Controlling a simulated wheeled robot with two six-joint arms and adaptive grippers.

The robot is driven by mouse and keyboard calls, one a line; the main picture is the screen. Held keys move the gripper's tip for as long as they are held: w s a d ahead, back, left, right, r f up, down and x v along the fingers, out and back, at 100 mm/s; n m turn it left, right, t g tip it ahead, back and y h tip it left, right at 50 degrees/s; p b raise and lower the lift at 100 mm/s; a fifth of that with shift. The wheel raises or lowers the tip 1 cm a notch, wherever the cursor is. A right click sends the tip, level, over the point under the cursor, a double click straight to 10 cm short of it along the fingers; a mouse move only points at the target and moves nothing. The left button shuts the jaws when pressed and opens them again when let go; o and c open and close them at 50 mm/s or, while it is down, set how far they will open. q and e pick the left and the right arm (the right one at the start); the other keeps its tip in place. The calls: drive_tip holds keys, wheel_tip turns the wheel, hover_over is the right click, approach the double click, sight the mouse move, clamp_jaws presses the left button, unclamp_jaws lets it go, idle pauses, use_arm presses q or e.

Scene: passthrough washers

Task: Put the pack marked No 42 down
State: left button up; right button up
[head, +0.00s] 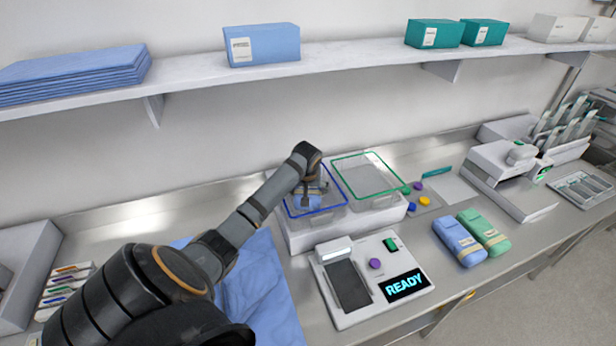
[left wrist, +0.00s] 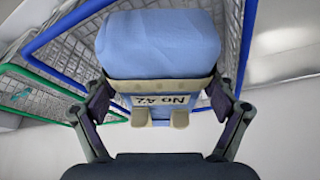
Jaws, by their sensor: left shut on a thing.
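My left gripper (head: 312,186) is shut on a blue pack (head: 307,201) within the outline of the blue-rimmed basket (head: 338,180). In the left wrist view the pack (left wrist: 158,45) sits between both fingers of the gripper (left wrist: 155,112), and its label reads No 42, upside down. The blue rim (left wrist: 60,35) passes beside and behind the pack there. I cannot tell whether the pack touches the basket floor. My right gripper is not in view.
A green-rimmed basket (head: 368,176) stands right beside the blue one. In front is a device (head: 372,277) whose screen reads READY. A blue pack (head: 459,242) and a green pack (head: 484,232) lie to the right. A shelf (head: 340,60) runs above.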

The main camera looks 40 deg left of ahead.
use_arm(q)
drive_tip(key=shift+w+f, duration=0.15)
drive_tip(key=shift+f, duration=0.25)
wheel_tip(320, 180, down, 3)
drive_tip(key=shift+f+p, duration=0.1)
drive_tip(key=shift+p, duration=0.45)
drive_tip(key=shift+f, duration=0.15)
drive_tip(key=o, duration=1.4)
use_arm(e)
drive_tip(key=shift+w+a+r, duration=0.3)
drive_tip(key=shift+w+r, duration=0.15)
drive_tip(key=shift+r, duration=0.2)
use_arm(q)
drive_tip(key=b+v, duration=0.2)
drive_tip(key=v, duration=0.9)
drive_tip(key=shift+s+d+r, duration=0.15)
drive_tip(key=shift+s+r, duration=0.1)
drive_tip(key=shift+d+r, duration=0.1)
drive_tip(key=shift+r, duration=0.1)
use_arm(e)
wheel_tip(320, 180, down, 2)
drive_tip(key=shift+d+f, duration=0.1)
